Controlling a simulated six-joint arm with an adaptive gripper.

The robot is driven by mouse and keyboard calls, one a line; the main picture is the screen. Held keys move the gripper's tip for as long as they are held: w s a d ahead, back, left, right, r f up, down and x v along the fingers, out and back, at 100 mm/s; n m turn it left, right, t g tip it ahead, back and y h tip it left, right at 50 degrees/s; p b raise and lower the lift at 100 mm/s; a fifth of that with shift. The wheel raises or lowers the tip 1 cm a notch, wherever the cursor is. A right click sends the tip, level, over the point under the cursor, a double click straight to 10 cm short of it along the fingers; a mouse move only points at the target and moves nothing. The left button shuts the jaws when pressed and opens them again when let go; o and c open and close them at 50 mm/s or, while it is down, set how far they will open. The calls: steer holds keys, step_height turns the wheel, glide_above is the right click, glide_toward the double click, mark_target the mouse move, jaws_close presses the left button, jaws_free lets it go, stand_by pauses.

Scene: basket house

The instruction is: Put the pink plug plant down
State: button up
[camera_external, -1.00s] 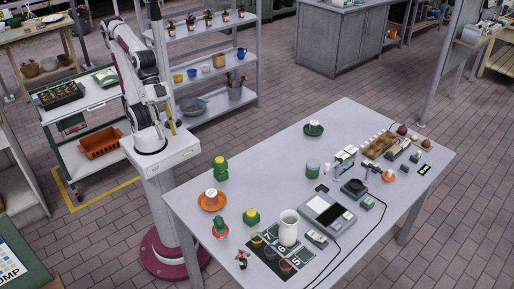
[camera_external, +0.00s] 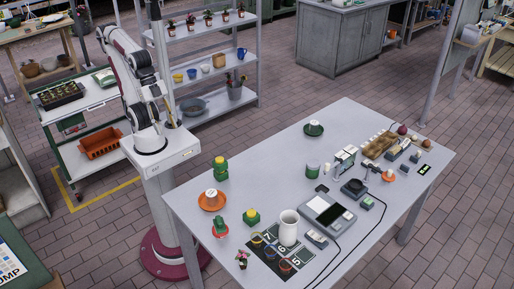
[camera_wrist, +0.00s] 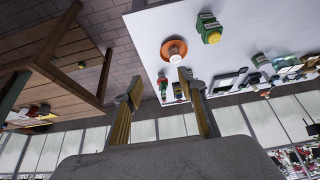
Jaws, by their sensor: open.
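A small potted plant with pink blooms (camera_external: 242,258), which looks like the pink plug plant, stands upright on the grey table (camera_external: 270,140) near its front left corner. It is beside the dark numbered mat (camera_external: 268,268) and apart from my gripper. My gripper (camera_wrist: 160,86) is open and empty in the wrist view, with its two fingers spread apart. In the external view it is small and partly hidden by my arm, over the base stand to the left of the table, well away from the plant.
An orange saucer (camera_external: 211,202), a small cactus (camera_external: 220,228), a yellow-and-green item (camera_external: 251,217) and a white jug (camera_external: 288,228) stand near the plant. The table's far left middle is clear. More potted plants stand on the shelf rack (camera_external: 200,35).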

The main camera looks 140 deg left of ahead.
steer(key=shift+w, duration=0.1)
steer(key=w+d+n+h, duration=0.25)
steer(key=w+n, duration=0.25)
steer(key=w, duration=0.4)
steer(key=w+d+f+n+h, duration=0.1)
steer(key=w+d+n, duration=0.3)
steer(key=w, duration=0.5)
steer(key=w+d+n+h, duration=0.2)
steer(key=w+n, duration=0.4)
steer(key=w, duration=0.4)
steer(key=n+t+y, duration=0.2)
steer(key=n, duration=1.4)
glide_toward(243, 261)
step_height(243, 261, down, 3)
steer(key=shift+w+f+h, duration=0.1)
steer(key=shift+h, duration=0.15)
steer(key=shift+f, duration=0.1)
steer(key=shift+x, duration=1.2)
